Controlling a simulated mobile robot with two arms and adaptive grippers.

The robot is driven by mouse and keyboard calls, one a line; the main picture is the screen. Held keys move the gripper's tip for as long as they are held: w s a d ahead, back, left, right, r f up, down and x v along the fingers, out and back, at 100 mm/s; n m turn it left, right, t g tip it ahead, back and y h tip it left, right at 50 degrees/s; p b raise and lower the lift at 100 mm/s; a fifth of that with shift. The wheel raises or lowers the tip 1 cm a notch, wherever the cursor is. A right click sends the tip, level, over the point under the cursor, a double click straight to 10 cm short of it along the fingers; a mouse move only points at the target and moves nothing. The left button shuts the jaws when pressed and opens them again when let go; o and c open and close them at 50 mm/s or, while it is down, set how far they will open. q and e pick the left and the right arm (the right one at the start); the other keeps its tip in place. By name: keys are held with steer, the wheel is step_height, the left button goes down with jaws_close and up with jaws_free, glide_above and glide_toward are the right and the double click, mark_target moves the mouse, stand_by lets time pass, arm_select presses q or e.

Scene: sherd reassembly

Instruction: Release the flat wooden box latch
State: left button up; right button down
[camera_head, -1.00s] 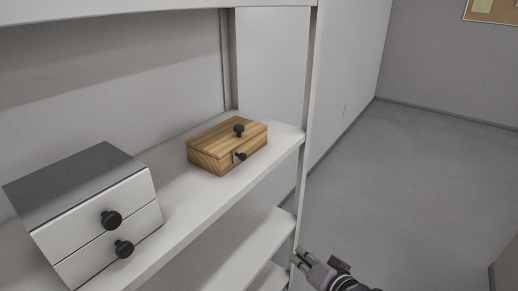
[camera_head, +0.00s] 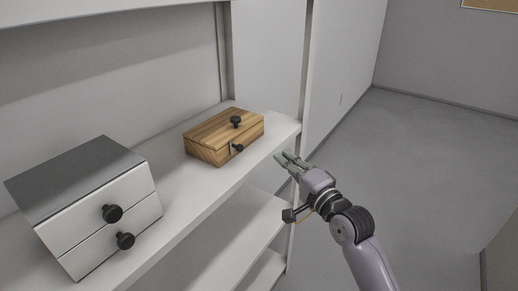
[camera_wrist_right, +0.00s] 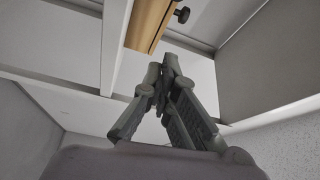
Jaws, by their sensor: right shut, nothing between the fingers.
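The flat wooden box (camera_head: 213,146) sits on the upper shelf, with a black knob (camera_head: 236,121) on its lid. Its latch (camera_head: 236,148), with a black knob, is on the front face. My right gripper (camera_head: 284,158) is shut and empty, in front of the shelf edge, to the right of the box and apart from it. In the right wrist view the fingers (camera_wrist_right: 166,65) come together at the tips, and part of the wooden box (camera_wrist_right: 148,25) shows above them with a black knob (camera_wrist_right: 182,14). My left gripper is not in view.
A grey-topped white drawer unit (camera_head: 85,190) with two black knobs stands on the shelf (camera_head: 185,195) to the left. A shelf post (camera_head: 304,75) rises right of the box. A lower shelf (camera_head: 225,240) lies beneath. Open floor (camera_head: 430,170) is at the right.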

steer(key=w+a+p, duration=0.2)
steer(key=w+a, duration=0.4)
steer(key=shift+w+a+r, duration=0.15)
steer(key=shift+w+a, duration=0.15)
steer(key=shift+a, duration=0.05)
steer(key=shift+s+a, duration=0.35)
steer(key=shift+s, duration=0.1)
steer(key=shift+w, duration=0.1)
